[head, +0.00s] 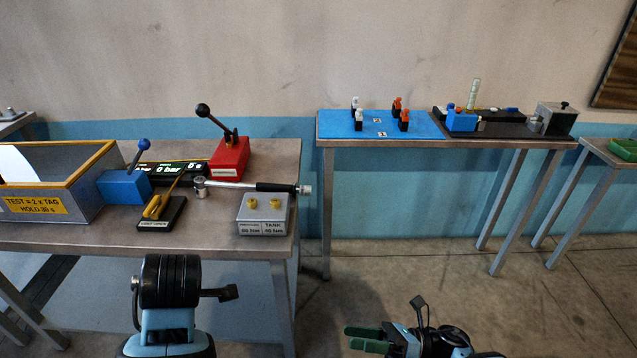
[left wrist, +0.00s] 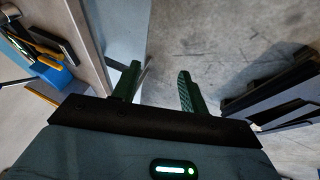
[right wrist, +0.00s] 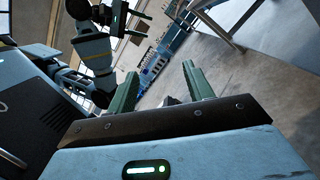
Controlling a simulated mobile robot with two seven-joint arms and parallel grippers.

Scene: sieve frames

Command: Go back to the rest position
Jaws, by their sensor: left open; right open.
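My right gripper (head: 350,338) shows low in the head view, its two green fingers pointing left above the floor. In the right wrist view its fingers (right wrist: 160,72) stand apart with nothing between them. My left arm shows at the lower left of the head view, in front of the bench; its fingers cannot be made out there. In the left wrist view the left gripper (left wrist: 158,72) has its green fingers apart and empty, with bare floor beyond them. Both grippers are clear of the benches.
A metal bench (head: 60,235) at left carries a test tank (head: 75,205), a blue lever block (head: 124,187), a red lever block (head: 229,158), a wrench (head: 245,185) and a grey box (head: 262,215). A second table (head: 345,143) stands behind. The floor (head: 420,265) between is clear.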

